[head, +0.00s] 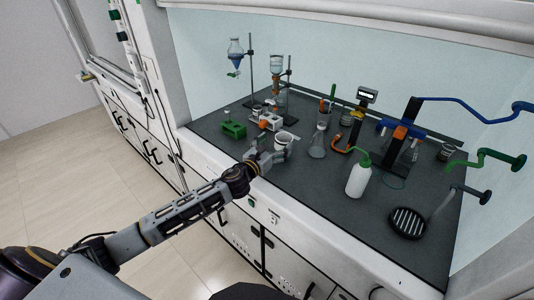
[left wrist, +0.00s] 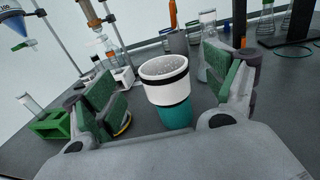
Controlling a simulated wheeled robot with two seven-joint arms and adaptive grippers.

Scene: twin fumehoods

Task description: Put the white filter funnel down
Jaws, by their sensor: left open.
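The white filter funnel (head: 283,141) is on the dark bench top near the front edge. In the left wrist view the funnel (left wrist: 164,90) appears upright, with a perforated white inside, black bands and a teal lower part. My left gripper (head: 266,153) reaches in over the front edge. Its green-padded fingers, seen in the left wrist view (left wrist: 165,84), are open on either side of the funnel, with visible gaps. The funnel's foot is partly hidden by the gripper body. My right gripper is not in view.
A green rack (head: 233,130) stands left of the funnel, and stands with glassware (head: 275,72) behind it. A conical flask (head: 318,147) and a white wash bottle (head: 357,180) stand to the right. A black round striped item (head: 407,223) lies farther right. Bare bench lies in front of the wash bottle.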

